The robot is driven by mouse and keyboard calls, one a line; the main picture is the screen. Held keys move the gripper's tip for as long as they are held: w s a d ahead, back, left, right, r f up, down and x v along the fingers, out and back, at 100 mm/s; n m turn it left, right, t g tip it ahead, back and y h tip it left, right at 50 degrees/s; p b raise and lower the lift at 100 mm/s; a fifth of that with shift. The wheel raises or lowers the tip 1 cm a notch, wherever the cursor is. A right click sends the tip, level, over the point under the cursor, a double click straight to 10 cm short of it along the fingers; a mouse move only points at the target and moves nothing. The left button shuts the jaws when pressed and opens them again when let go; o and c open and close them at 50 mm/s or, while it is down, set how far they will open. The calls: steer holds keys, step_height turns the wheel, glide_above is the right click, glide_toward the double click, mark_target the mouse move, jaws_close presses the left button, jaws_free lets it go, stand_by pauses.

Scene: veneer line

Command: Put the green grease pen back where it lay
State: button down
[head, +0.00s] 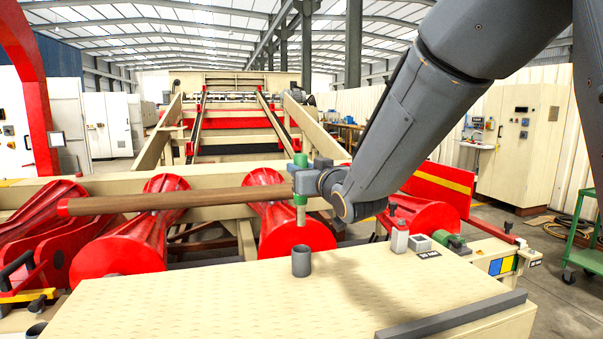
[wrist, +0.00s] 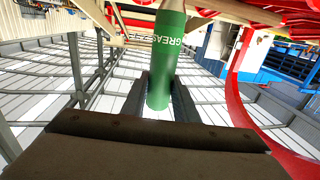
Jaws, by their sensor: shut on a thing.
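The green grease pen (head: 300,200) is upright in my gripper (head: 304,180), with its green end above the jaws and its pale lower end below them. In the wrist view the green pen (wrist: 166,60), lettered "GREASE", stands between the two dark fingers (wrist: 158,98), which are shut on it. A grey open-topped cup (head: 301,261) stands on the beige tread-plate top (head: 220,300). The pen's lower end is above the cup in the head view, with a visible gap between them. The inside of the cup is mostly hidden.
A brown log (head: 180,199) lies across red rollers (head: 125,240) behind the plate. A grey bar (head: 450,315) lies along the plate's right front. Small grey blocks (head: 400,238) and a green-and-grey part (head: 450,242) sit at its back right. The plate's middle is clear.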

mark_target(302, 217)
steer(key=shift+s+r, duration=0.1)
steer(key=shift+d, duration=0.1)
step_height(302, 217, down, 13)
steer(key=b, duration=1)
steer(key=shift+r, duration=0.1)
steer(key=c, duration=1.3)
jaws_free()
steer(key=shift+s, duration=0.1)
steer(key=b+v, duration=0.1)
steer(key=v, duration=0.6)
steer(key=shift+s, duration=0.4)
steer(key=shift+d+r, duration=0.1)
